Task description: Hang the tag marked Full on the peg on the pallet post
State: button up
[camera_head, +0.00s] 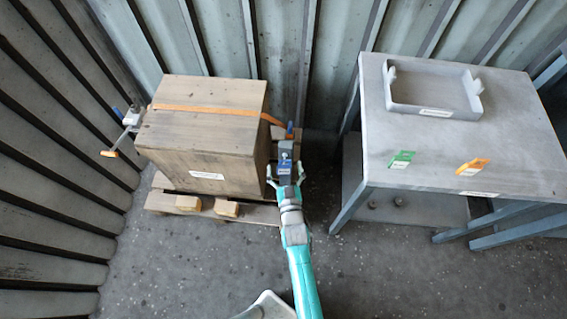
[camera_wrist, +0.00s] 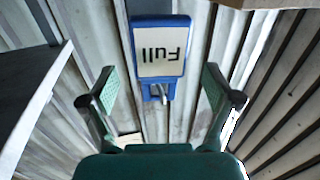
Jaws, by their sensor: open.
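The blue tag marked Full (camera_wrist: 160,50) shows in the wrist view with its word upside down. Its blue slotted end (camera_wrist: 155,92) is at a small metal peg (camera_wrist: 164,94), and the tag appears to hang from it. The tag also shows in the head view (camera_head: 284,168) in front of the dark pallet post (camera_head: 286,147). My gripper (camera_wrist: 158,72) is open, with one finger on each side of the tag and a gap on both sides. It holds nothing. The exact seat of the tag on the peg is hard to make out.
A strapped wooden crate (camera_head: 195,140) stands on the pallet (camera_head: 165,203) left of my gripper, with a clamp (camera_head: 128,128) at its left. A grey table (camera_head: 430,172) at right carries a green tag (camera_head: 401,159), an orange tag (camera_head: 472,166) and a tray (camera_head: 432,105). Bare floor lies between.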

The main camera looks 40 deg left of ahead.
jog(key=v, duration=1)
jog(key=shift+s, duration=0.15)
jog(key=shift+d, duration=0.1)
jog(key=s+d+r+m+t+h, duration=0.1)
jog(key=s+d+h, duration=0.15)
jog(key=d, duration=0.55)
jog(key=s+d+r+m+t+h, duration=0.1)
jog(key=s+d+r+m, duration=0.15)
jog(key=d, duration=0.55)
jog(key=s+d+h, duration=0.2)
jog(key=s+d, duration=0.2)
jog(key=d, duration=0.4)
jog(key=s+d+r+m+h, duration=0.2)
jog(key=s+d+r+h, duration=0.1)
jog(key=s+d+r, duration=0.3)
jog(key=s+d+r+m+h, duration=0.3)
jog(key=s+d+r, duration=0.4)
jog(key=r, duration=0.4)
jog(key=shift+s+r+h, duration=0.3)
jog(key=shift+s+h, duration=0.35)
jog(key=shift+h, duration=0.1)
jog(key=shift+m, duration=0.25)
